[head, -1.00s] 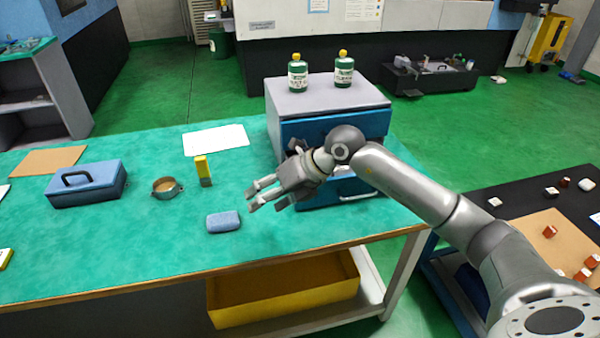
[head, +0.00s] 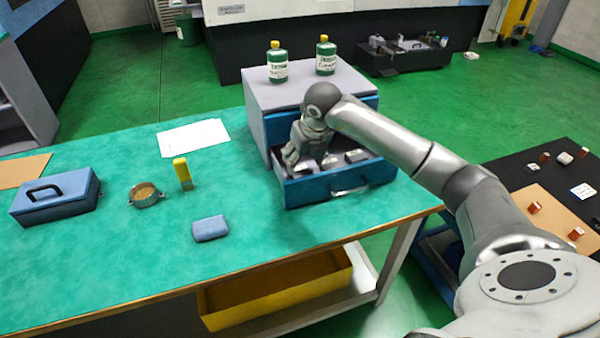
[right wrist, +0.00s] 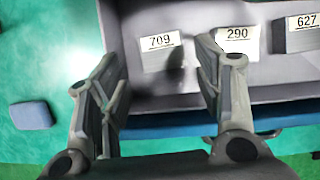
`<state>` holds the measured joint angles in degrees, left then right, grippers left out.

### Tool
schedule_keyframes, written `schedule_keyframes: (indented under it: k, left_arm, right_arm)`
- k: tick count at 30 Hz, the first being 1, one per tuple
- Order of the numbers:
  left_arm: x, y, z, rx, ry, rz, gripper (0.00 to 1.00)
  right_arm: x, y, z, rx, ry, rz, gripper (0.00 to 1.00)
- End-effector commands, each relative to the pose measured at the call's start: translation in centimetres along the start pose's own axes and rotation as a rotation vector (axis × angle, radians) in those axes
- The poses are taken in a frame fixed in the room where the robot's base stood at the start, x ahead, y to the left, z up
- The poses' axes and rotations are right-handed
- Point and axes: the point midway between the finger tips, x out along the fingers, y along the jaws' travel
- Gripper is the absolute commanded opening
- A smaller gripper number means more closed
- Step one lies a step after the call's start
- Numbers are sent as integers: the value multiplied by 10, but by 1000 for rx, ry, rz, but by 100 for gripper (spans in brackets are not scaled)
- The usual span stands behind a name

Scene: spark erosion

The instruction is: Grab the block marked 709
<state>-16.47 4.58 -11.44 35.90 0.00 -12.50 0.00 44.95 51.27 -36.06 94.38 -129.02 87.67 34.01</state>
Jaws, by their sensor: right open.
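My right gripper (right wrist: 158,52) is open and empty, with one finger to each side of this block in the picture. A dark shadow falls beside the label. In the head view my right gripper (head: 294,158) is over the left part of the open drawer (head: 345,187) and hides that block. I cannot tell how high the fingertips are above it. My left gripper is not in view.
Blocks marked 290 (right wrist: 240,43) and 627 (right wrist: 296,40) lie to the right in the drawer. Two green bottles (head: 277,66) stand on the cabinet (head: 265,100). A blue sponge-like block (head: 210,228) lies on the green table (head: 110,265).

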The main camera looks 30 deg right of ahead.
Motion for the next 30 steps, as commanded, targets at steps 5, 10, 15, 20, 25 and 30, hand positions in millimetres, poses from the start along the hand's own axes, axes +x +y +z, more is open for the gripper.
schedule_keyframes:
  k: [5, 10, 15, 20, 25, 30]
  left_arm:
    - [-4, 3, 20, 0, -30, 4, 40]
    - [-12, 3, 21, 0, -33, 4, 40]
    - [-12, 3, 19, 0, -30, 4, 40]
    - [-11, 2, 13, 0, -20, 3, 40]
    - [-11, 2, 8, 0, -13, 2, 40]
    - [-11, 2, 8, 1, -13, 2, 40]
  right_arm:
    - [13, 0, -2, 0, 3, 0, 60]
    - [39, -3, -8, 0, 5, 1, 60]
    - [57, -2, -7, 0, 2, 0, 60]
    - [59, -3, -6, -1, 0, 1, 60]
    - [58, -3, -6, -1, 0, 1, 50]
    - [58, -3, -6, -1, 0, 0, 28]
